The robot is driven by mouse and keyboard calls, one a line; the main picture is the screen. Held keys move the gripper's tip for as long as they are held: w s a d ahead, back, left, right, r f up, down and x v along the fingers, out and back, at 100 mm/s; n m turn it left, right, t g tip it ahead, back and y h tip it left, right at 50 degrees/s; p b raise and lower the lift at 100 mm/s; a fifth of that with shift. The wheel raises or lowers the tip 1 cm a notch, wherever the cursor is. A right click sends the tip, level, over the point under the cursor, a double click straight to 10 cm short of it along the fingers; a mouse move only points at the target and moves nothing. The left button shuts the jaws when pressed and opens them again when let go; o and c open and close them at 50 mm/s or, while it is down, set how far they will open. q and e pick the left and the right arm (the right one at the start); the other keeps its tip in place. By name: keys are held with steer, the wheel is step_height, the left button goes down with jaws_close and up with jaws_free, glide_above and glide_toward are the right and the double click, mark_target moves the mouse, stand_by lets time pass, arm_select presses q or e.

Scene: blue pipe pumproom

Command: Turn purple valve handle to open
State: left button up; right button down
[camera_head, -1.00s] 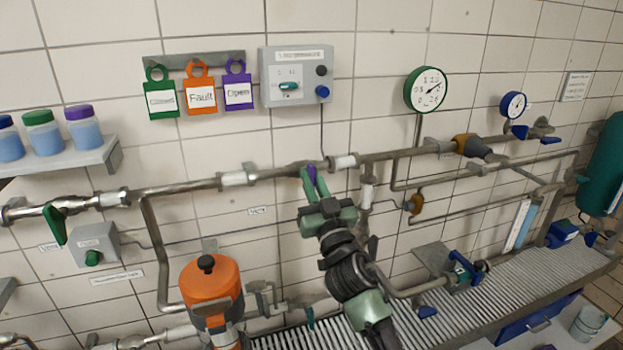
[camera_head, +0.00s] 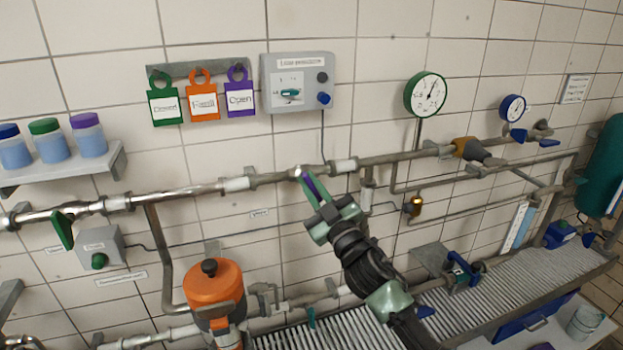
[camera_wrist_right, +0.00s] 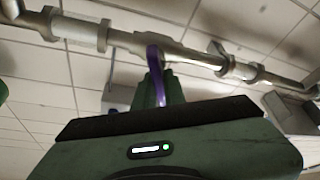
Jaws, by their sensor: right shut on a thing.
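The purple valve handle (camera_head: 312,182) sits on the upper pipe, near the middle of the head view. It slants down and to the right from the pipe, and part of it is hidden by the fingers. My right gripper (camera_head: 310,186) is shut on it, reaching up from below. In the right wrist view the purple handle (camera_wrist_right: 153,58) rises out from between the green fingers (camera_wrist_right: 154,92) and meets the metal valve body. My left gripper does not show.
The upper pipe (camera_head: 205,190) runs along the tiled wall. A grey control box (camera_head: 297,82) and hanging tags, one purple and marked Open (camera_head: 240,98), are above. An orange actuator (camera_head: 214,285) stands lower left. A green valve handle (camera_head: 62,230) is at far left.

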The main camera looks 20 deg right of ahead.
steer(key=n+y, duration=0.1)
steer(key=n, duration=0.1)
steer(key=shift+r+n+g+p, duration=0.1)
steer(key=shift+n+g+p, duration=0.2)
steer(key=n+g+y, duration=0.1)
steer(key=n, duration=0.2)
steer(key=shift+n, duration=0.3)
steer(key=n, duration=0.1)
steer(key=n+g, duration=0.1)
steer(key=n, duration=0.1)
steer(key=n+g, duration=0.1)
steer(key=n, duration=0.1)
steer(key=shift+a+f+y, duration=0.1)
steer(key=shift+f+y, duration=0.15)
steer(key=shift+y, duration=0.15)
steer(key=shift+a+f+n+g, duration=0.15)
steer(key=shift+n+g, duration=0.55)
steer(key=shift+n, duration=1)
steer(key=shift+f+h, duration=0.1)
steer(key=shift+h, duration=0.2)
steer(key=c, duration=1.5)
jaws_free()
